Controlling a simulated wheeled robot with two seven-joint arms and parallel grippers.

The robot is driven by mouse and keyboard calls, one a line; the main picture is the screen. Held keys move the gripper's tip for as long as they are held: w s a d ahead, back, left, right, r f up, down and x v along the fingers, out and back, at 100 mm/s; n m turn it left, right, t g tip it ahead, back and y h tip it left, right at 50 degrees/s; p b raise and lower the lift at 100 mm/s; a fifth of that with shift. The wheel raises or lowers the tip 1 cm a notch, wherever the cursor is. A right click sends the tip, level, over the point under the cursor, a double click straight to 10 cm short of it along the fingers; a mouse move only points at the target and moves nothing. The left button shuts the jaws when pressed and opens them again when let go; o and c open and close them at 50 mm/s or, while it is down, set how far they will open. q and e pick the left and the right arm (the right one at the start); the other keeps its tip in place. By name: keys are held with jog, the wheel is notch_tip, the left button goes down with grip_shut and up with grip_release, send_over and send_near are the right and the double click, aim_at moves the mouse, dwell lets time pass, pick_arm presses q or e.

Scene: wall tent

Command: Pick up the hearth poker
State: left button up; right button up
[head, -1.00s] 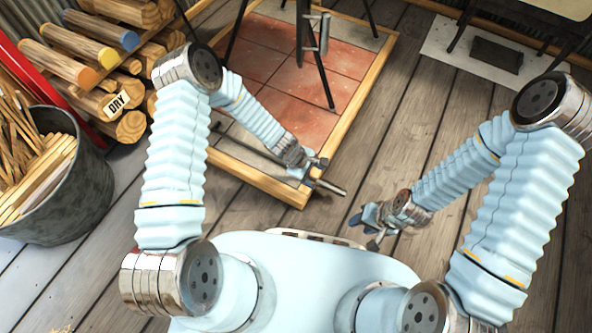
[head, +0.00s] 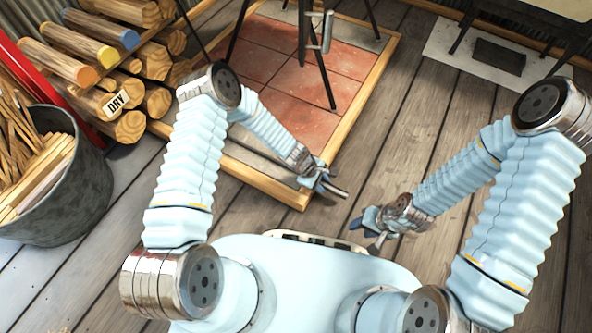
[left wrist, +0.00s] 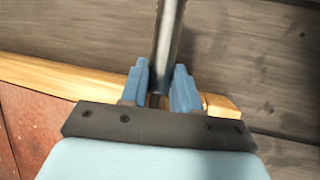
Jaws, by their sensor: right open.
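The hearth poker shows as a grey metal rod (head: 338,192) sticking out to the right from my left gripper (head: 319,180), above the front corner of the wooden-edged hearth. In the left wrist view the rod (left wrist: 169,35) runs up from between the two blue fingers of my left gripper (left wrist: 160,85). The fingers stand close on both sides of it. I cannot tell whether they press on it. The poker's other end is hidden. My right gripper (head: 370,227) is open and empty over the plank floor.
The tiled hearth (head: 262,62) has a raised wooden edge, with a dark-legged stand (head: 316,45) on it. A dark bucket of kindling (head: 75,200) and stacked logs (head: 95,30) stand at left.

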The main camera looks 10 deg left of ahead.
pick_arm(q)
grip_shut()
jog(key=shift+r, duration=0.1)
jog(key=shift+r, duration=0.15)
jog(key=r, duration=0.1)
jog(key=r+p, duration=0.1)
jog(key=r, duration=0.1)
jog(key=shift+s+a+r, duration=0.15)
jog(key=shift+s+r, duration=0.05)
jog(key=shift+r, duration=0.05)
jog(key=s+a+r+p, duration=0.1)
jog(key=s+a+r, duration=0.4)
jog(key=s+r, duration=0.4)
jog(key=s, duration=0.3)
jog(key=shift+s+a, duration=0.15)
jog(key=shift+a, duration=0.2)
